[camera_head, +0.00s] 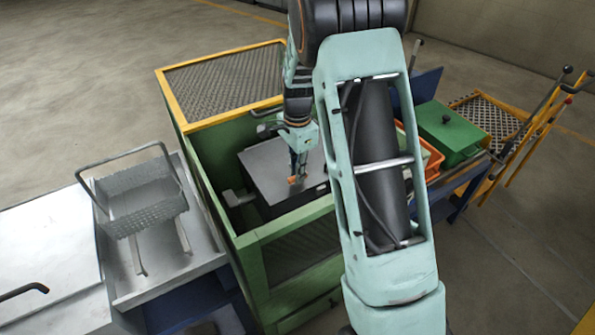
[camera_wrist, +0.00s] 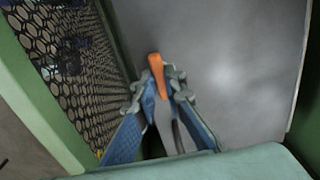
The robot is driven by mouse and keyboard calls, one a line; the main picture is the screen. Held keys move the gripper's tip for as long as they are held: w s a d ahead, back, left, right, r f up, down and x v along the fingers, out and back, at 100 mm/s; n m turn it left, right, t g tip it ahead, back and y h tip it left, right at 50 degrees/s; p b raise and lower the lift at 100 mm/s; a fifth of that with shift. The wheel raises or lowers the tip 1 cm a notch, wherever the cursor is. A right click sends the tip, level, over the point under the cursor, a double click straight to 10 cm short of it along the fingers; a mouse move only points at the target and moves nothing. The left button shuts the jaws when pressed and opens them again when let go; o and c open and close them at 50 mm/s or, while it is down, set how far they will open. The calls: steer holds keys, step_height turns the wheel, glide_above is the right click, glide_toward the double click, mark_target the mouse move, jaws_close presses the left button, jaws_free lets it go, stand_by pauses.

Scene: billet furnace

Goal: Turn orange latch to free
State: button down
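The orange latch (camera_wrist: 157,75) shows in the wrist view as a short orange bar over a grey lid (camera_wrist: 235,65). My gripper (camera_wrist: 161,90) has its two blue-padded fingers drawn close together, one on each side of the latch. They appear shut on it, and its orange end sticks out past the fingertips. In the head view my gripper (camera_head: 296,172) points down at the grey lid inside a green-framed enclosure, with the orange latch (camera_head: 292,180) just at its tips. The latch's base is hidden by the fingers.
The green enclosure (camera_head: 250,240) has a yellow-edged mesh panel (camera_head: 225,82) at the back, and mesh stands close left of my gripper in the wrist view. A wire basket (camera_head: 145,205) sits at left. A green box (camera_head: 450,133) and orange bin (camera_head: 432,158) are at right.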

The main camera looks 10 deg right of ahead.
stand_by(0.4)
steer(key=n+b, duration=0.1)
steer(key=n, duration=0.4)
steer(key=shift+n, duration=0.4)
steer(key=n, duration=1.2)
stand_by(0.4)
steer(key=c, duration=2)
jaws_free()
steer(key=shift+r, duration=0.15)
step_height(320, 180, up, 12)
steer(key=shift+f, duration=0.1)
